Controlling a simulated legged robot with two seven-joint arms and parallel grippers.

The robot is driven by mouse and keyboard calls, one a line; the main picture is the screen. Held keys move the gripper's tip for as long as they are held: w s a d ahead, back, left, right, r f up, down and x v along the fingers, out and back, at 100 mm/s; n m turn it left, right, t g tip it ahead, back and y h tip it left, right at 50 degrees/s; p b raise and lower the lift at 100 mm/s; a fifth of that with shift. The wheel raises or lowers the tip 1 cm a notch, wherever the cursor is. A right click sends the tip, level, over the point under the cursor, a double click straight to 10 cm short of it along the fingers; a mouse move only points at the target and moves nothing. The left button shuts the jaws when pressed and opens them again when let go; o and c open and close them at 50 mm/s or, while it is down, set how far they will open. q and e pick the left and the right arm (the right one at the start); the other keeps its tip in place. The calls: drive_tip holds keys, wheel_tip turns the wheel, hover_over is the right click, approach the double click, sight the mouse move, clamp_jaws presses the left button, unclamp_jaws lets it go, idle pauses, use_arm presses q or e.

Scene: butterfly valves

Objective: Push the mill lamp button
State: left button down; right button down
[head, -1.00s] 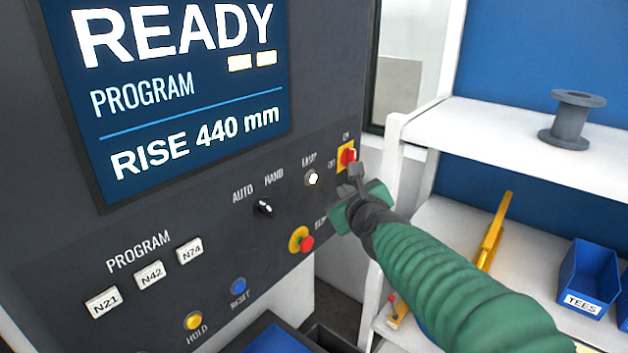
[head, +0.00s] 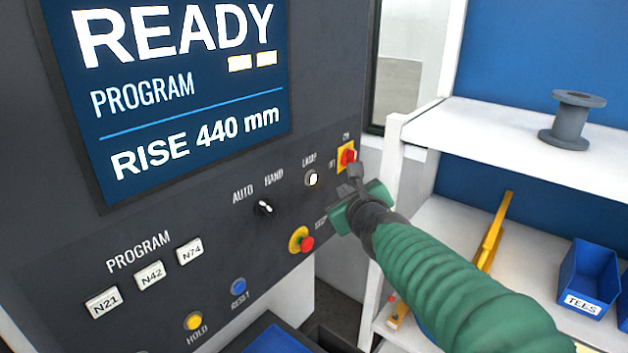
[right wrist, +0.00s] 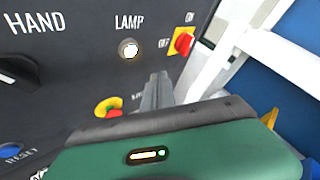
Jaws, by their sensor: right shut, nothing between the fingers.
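My right gripper (head: 352,172) is shut and empty, in front of the panel to the right of the lamp button. In the right wrist view its fingers (right wrist: 157,88) point toward the panel, below and right of the button. I see no contact with the button. My left gripper is not in view.
A red-and-yellow on/off switch (head: 347,157) sits right of the lamp button, close to my right fingertips. A red stop button (head: 306,244) is below and an auto/hand selector (head: 264,208) to the left. White shelves (head: 500,130) stand at the right.

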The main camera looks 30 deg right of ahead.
sight(312, 178)
drive_tip(key=shift+d, duration=0.1)
idle(0.5)
drive_tip(key=s+n+t+p, duration=0.1)
drive_tip(key=p, duration=0.1)
drive_tip(key=s+d+n+t+h+p, duration=0.1)
drive_tip(key=p, duration=0.1)
drive_tip(key=s+n+t+h+p, duration=0.1)
drive_tip(key=p, duration=0.2)
drive_tip(key=shift+s+d+f+n+t, duration=0.15)
drive_tip(key=shift+s+f+n+t, duration=0.05)
drive_tip(key=shift+f+n+t, duration=0.2)
drive_tip(key=w+a+p, duration=0.1)
drive_tip(key=w+a, duration=0.2)
drive_tip(key=w, duration=0.5)
drive_tip(key=shift+a, duration=0.3)
